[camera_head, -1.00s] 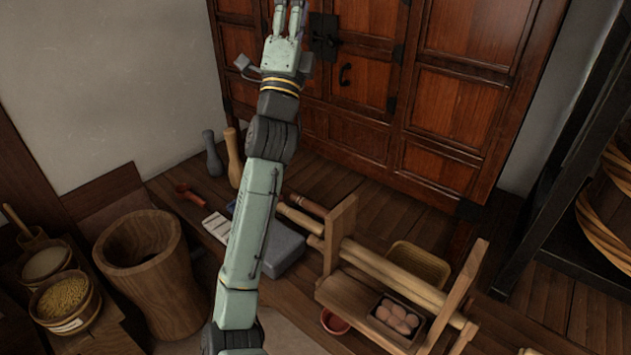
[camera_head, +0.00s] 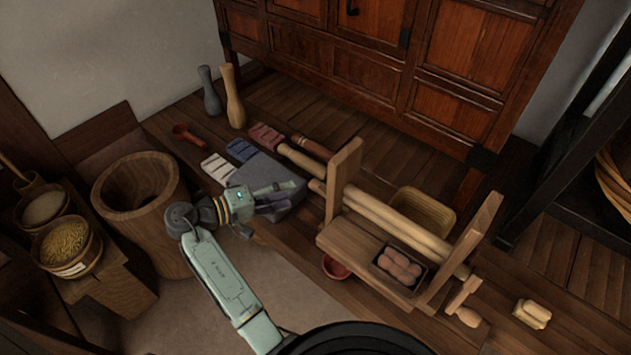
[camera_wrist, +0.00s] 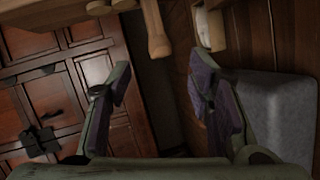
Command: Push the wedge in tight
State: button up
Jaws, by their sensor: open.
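A wooden roller frame (camera_head: 345,185) stands on the floor, right of centre in the head view. A short pale stub (camera_head: 317,186) sticks out of its left post, low down; it may be the wedge, but I cannot be sure. A pale-ended piece (camera_wrist: 209,30) shows ahead in the wrist view, possibly the same stub, beside a round-ended wooden rod (camera_wrist: 157,38). My gripper (camera_head: 287,199) is low over the grey stone block (camera_head: 262,170), left of the frame and pointing towards it. In the wrist view its fingers (camera_wrist: 163,75) are apart with nothing between them.
A box of brown round things (camera_head: 399,268) sits on the frame. A wooden mortar (camera_head: 140,190) stands at left, a yellow basket (camera_head: 424,208) behind the frame. A cabinet (camera_head: 380,70) closes the back.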

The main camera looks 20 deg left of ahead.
aim_at(310, 186)
jog(key=p+x, duration=0.1)
jog(key=x, duration=0.9)
jog(key=shift+c, duration=0.6)
jog(key=shift+a, duration=0.1)
grip_shut()
jog(key=shift+s, duration=0.1)
